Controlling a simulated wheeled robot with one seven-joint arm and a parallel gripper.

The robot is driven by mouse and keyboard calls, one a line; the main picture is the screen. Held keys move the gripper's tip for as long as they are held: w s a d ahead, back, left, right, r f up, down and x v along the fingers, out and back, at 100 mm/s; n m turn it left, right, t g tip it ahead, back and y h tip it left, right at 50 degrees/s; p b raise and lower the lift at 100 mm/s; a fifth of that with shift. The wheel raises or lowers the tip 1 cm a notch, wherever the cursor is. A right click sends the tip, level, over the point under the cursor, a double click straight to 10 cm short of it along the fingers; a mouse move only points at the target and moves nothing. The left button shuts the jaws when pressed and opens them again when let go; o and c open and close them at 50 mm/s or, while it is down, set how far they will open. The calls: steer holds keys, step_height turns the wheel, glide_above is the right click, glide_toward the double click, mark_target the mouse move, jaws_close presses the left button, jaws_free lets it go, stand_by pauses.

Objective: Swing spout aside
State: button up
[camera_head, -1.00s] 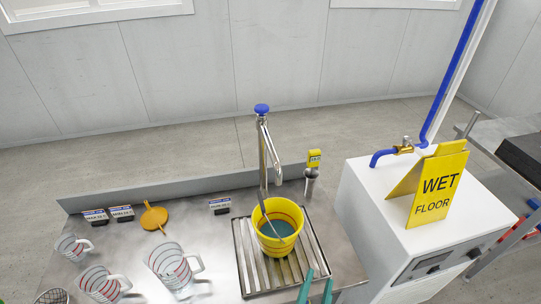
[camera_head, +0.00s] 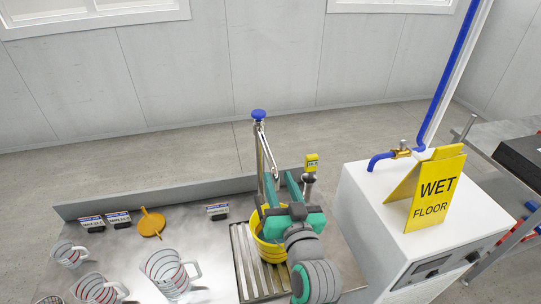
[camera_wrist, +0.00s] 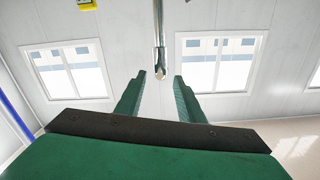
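The spout (camera_head: 268,153) is a bent silver tube hanging from a silver post with a blue knob (camera_head: 259,114) on top. My gripper (camera_head: 280,178) is open above the yellow bucket (camera_head: 267,245), with its fingers near the spout's lower end. In the wrist view my gripper (camera_wrist: 159,77) is also open, and the spout's end (camera_wrist: 160,57) lies just ahead of the gap between the green fingertips. I cannot tell whether a finger touches it. My gripper and arm hide much of the bucket.
The bucket stands on a slotted drain tray (camera_head: 241,250). A small post with a yellow tag (camera_head: 311,163) stands right of the spout. Clear jugs (camera_head: 170,272), an orange funnel (camera_head: 151,224) and labels lie left. A white cabinet (camera_head: 365,205) bears a wet floor sign (camera_head: 437,190).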

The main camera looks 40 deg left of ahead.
mark_target(270, 153)
steer(key=x, duration=1)
steer(key=shift+w+a, duration=0.15)
steer(key=shift+a, duration=0.1)
steer(key=shift+w, duration=0.1)
jaws_close()
